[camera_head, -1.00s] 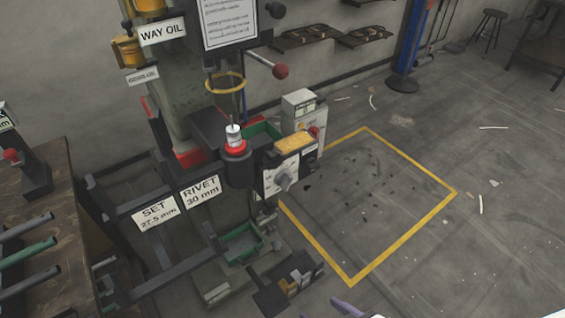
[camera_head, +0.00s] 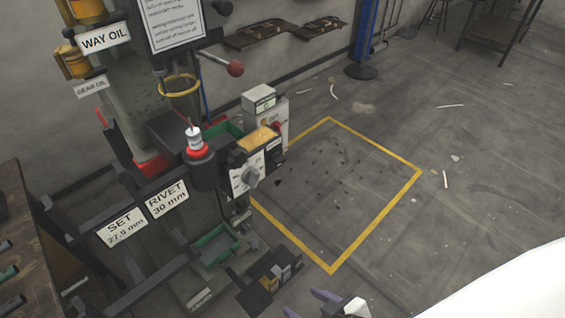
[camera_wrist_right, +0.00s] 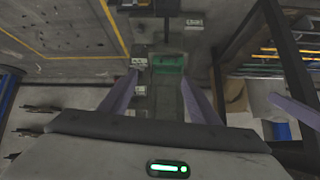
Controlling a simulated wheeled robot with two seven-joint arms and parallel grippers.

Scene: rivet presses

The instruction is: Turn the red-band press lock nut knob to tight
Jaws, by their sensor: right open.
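The press (camera_head: 125,120) stands at the left of the head view, with a red band (camera_head: 198,153) around its dark post. A grey knob (camera_head: 250,176) sits on a white marked plate (camera_head: 237,179) on the front of the press; the markings are too small to read. My right gripper (camera_head: 308,303) shows at the bottom edge of the head view, open, below the knob and apart from it. In the right wrist view, its purple fingers (camera_wrist_right: 159,76) are spread, with a green tray (camera_wrist_right: 169,64) beyond them. My left gripper is not in view.
A counter box (camera_head: 262,105) and a red-balled lever (camera_head: 235,68) stand near the knob. A green tray (camera_head: 215,245) and a dark pedal unit (camera_head: 270,280) sit low on the press. A yellow-outlined floor area (camera_head: 335,200) with small scraps lies to the right. A bench (camera_head: 30,250) is at left.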

